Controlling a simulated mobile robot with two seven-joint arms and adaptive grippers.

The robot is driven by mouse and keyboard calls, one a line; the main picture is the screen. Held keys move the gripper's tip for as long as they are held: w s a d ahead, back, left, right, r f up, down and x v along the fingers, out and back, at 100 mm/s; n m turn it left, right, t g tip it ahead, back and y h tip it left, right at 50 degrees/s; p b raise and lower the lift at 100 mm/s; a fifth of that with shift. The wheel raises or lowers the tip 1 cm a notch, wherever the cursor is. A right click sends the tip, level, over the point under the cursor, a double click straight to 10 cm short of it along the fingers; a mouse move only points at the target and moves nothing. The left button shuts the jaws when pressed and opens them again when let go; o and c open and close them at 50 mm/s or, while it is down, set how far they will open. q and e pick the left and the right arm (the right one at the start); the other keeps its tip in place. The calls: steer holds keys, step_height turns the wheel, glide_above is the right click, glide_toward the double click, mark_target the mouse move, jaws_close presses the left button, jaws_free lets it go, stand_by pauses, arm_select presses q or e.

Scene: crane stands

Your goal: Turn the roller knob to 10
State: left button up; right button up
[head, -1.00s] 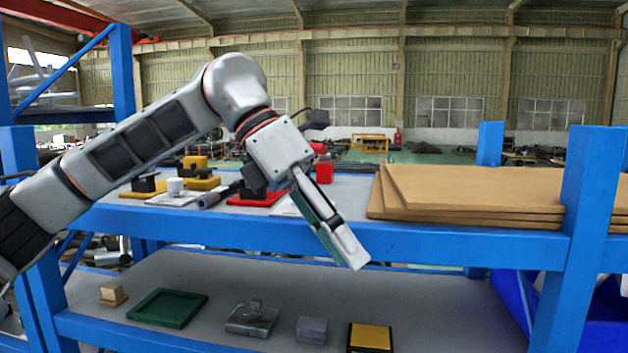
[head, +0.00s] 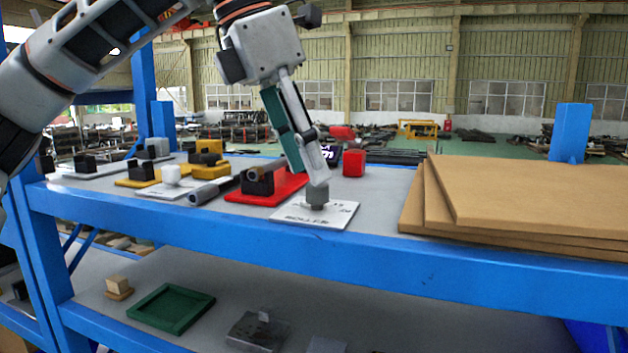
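The roller knob (head: 316,199) is a short grey-green cylinder standing on a white dial plate (head: 283,216) marked "ROLLER". The plate lies near the front edge of the upper shelf, with some scale numbers along its right side. My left gripper (head: 317,188) points down from above, its fingertips at the top of the knob. The fingers are seen nearly edge-on and cover part of the knob and plate, so I cannot tell their gap, firm contact or the knob's setting. My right gripper is not in view.
Left of the plate are a red base (head: 252,193) with a black block, a grey cylinder (head: 210,190) and a white knob (head: 171,173). A red block (head: 354,162) stands behind. Stacked brown boards (head: 530,195) fill the right side. A green tray (head: 170,309) lies on the lower shelf.

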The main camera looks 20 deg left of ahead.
mark_target(316, 196)
arm_select(q)
steer(key=shift+x, duration=1.2)
steer(key=shift+w+d+f, duration=0.15)
steer(key=shift+w+f, duration=0.05)
steer(key=shift+f, duration=0.25)
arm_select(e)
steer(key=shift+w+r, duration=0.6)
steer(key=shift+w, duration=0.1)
arm_select(q)
jaws_close()
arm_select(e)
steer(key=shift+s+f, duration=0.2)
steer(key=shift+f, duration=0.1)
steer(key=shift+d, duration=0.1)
